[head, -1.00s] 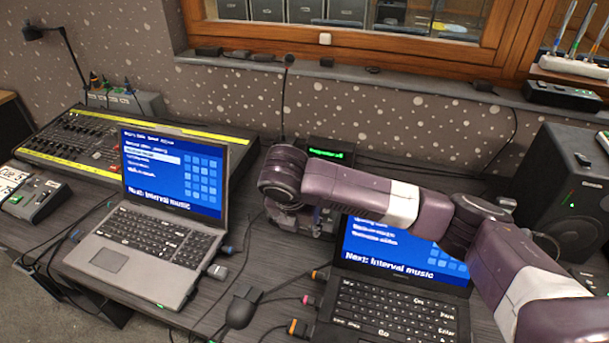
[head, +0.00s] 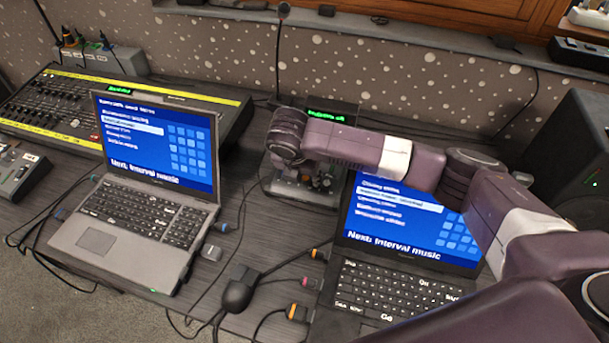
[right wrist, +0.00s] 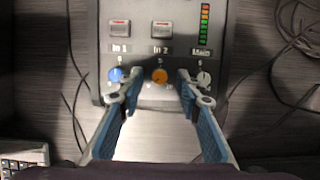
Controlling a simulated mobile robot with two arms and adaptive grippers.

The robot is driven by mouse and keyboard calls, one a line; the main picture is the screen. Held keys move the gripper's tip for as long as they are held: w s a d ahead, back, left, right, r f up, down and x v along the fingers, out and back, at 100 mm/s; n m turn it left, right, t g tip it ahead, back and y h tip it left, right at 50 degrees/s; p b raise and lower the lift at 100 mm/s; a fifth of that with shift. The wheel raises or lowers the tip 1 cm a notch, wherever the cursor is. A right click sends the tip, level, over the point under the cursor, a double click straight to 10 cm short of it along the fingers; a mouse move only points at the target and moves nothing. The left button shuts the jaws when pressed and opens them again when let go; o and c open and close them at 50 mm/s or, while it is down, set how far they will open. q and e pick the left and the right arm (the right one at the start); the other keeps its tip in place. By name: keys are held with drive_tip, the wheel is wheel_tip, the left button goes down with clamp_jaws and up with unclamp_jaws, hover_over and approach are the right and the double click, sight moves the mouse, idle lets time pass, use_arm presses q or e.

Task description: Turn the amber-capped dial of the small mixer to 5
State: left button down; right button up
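The small mixer (head: 345,112) stands between the two laptops in the head view, partly covered by my right arm. In the right wrist view its panel (right wrist: 138,48) shows a blue dial (right wrist: 115,75), the amber-capped dial (right wrist: 160,76) in the middle and a pale grey dial (right wrist: 204,79). A small 5 is printed above the amber dial. Its pointer is too small to read surely. My right gripper (right wrist: 158,86) is open, its fingertips to the left and right of the amber dial with gaps showing. Contact is not visible. My left gripper is out of view.
A grey laptop (head: 140,235) stands left of the mixer and a black laptop (head: 400,290) to its right. A large mixing desk (head: 225,112) is at the back left. Cables and a black gooseneck microphone (head: 283,12) are close to the mixer.

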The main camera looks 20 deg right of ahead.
drive_tip(key=shift+f, duration=0.15)
clamp_jaws()
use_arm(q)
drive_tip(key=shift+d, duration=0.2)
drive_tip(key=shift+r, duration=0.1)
